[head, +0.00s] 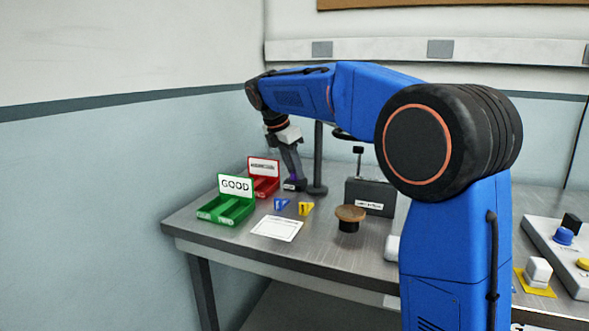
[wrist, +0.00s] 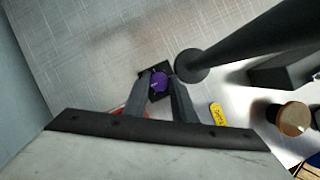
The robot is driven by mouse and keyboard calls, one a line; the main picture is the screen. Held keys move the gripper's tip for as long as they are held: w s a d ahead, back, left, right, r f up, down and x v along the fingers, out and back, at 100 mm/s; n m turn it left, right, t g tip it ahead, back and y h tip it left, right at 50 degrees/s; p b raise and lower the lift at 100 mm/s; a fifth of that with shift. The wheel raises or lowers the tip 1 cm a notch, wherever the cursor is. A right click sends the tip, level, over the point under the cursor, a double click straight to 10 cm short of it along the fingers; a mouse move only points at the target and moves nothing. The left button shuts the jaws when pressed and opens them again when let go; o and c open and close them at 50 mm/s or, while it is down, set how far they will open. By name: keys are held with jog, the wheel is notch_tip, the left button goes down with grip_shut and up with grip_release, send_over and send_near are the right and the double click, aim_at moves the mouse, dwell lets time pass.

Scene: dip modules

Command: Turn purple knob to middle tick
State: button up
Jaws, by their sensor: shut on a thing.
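The purple knob (wrist: 159,82) sits on a small dark block (wrist: 147,71) on the table. In the wrist view it lies between my two fingers. My gripper (wrist: 166,84) is shut on the knob. In the head view my gripper (head: 295,177) points down at the block (head: 295,185) at the back of the table, and only a sliver of purple shows there. The tick marks and the knob's pointer are too small or hidden to read.
A dark post (head: 318,165) stands just right of the block. A red tray (head: 264,178) and a green "GOOD" tray (head: 228,208) are to the left. Blue (head: 281,204) and yellow (head: 305,208) pieces, a white card (head: 277,228) and a brown-topped knob (head: 350,213) are in front.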

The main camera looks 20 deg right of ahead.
jog(key=m+g, duration=0.1)
jog(key=m, duration=0.3)
jog(key=m+g, duration=0.1)
jog(key=m, duration=0.1)
jog(key=shift+w+a+m+g+h, duration=0.1)
jog(key=shift+w+m+g+h, duration=0.15)
jog(key=shift+m+g+h, duration=0.05)
jog(key=m+g, duration=0.1)
jog(key=m, duration=0.1)
jog(key=m+g, duration=0.1)
jog(key=m, duration=0.2)
jog(key=shift+w+m, duration=0.15)
jog(key=shift+m, duration=0.15)
jog(key=shift+y, duration=0.4)
jog(key=o, duration=0.8)
jog(key=shift+c, duration=0.2)
